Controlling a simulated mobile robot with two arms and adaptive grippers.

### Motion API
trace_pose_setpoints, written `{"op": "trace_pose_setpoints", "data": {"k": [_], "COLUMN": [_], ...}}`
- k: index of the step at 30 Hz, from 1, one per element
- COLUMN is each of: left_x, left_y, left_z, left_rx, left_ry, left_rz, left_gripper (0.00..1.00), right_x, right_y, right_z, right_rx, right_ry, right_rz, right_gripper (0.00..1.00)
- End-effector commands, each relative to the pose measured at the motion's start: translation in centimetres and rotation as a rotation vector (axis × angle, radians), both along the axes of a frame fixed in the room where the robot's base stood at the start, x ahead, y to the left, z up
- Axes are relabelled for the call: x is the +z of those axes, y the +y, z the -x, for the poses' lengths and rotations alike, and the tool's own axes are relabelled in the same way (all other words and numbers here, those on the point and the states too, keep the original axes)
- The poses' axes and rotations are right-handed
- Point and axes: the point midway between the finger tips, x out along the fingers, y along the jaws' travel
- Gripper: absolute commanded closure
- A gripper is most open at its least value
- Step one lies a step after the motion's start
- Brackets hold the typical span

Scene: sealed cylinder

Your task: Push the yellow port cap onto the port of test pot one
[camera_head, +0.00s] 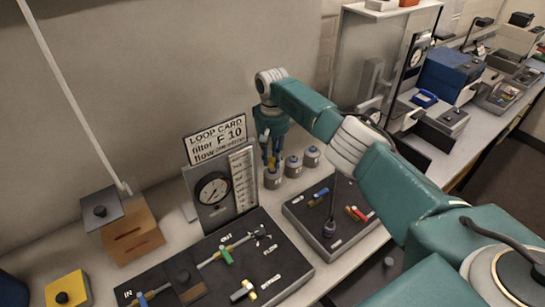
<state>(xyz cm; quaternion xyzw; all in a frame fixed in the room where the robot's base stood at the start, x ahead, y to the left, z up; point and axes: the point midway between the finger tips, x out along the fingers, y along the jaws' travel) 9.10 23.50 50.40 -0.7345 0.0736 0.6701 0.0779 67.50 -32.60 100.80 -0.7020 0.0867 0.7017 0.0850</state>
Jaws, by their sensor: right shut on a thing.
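My right gripper (271,157) reaches down from the teal arm on the right and is shut on the small yellow port cap (270,163). The cap is mostly hidden by the fingers. It sits right at the top of the nearest of three grey test pots (273,180). I cannot tell whether it touches the port or how far on it is. The other two pots, the middle one (293,168) and the far one (311,157), have dark blue tops and stand in a row to the right. My left gripper is not in view.
A gauge panel (212,215) with a loop card (216,140) stands left of the pots. Black valve boards (290,283) with coloured handles lie in front. A wooden box (135,235) and a yellow block (70,290) are at left. A clear-sided cabinet stands behind, right.

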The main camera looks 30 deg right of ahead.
Motion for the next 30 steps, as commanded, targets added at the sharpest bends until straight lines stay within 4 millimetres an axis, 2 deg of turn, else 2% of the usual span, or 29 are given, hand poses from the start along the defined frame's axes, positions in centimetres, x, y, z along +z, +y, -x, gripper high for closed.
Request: {"op": "trace_pose_setpoints", "data": {"k": [2, 3, 6, 15, 19, 30], "left_x": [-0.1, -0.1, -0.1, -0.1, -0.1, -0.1], "left_y": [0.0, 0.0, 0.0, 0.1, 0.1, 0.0], "left_z": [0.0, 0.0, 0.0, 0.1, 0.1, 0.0], "left_rx": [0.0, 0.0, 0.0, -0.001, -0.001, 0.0], "left_ry": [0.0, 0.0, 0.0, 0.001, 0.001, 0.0], "left_rz": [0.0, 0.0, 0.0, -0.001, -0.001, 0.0], "left_gripper": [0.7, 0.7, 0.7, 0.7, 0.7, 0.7], "right_x": [-0.2, -0.2, -0.2, -0.1, 0.9, 8.4], "right_y": [0.0, 0.0, 0.0, 0.0, 0.0, 0.0], "right_z": [0.0, 0.0, 0.0, 0.0, 0.0, -0.1], "right_rx": [0.0, 0.0, 0.0, 0.0, 0.0, 0.001], "right_ry": [0.0, 0.0, 0.0, 0.0, -0.001, -0.003], "right_rz": [0.0, 0.0, 0.0, 0.0, -0.001, 0.0], "right_gripper": [0.99, 0.75, 0.55, 0.55, 0.55, 0.55]}}
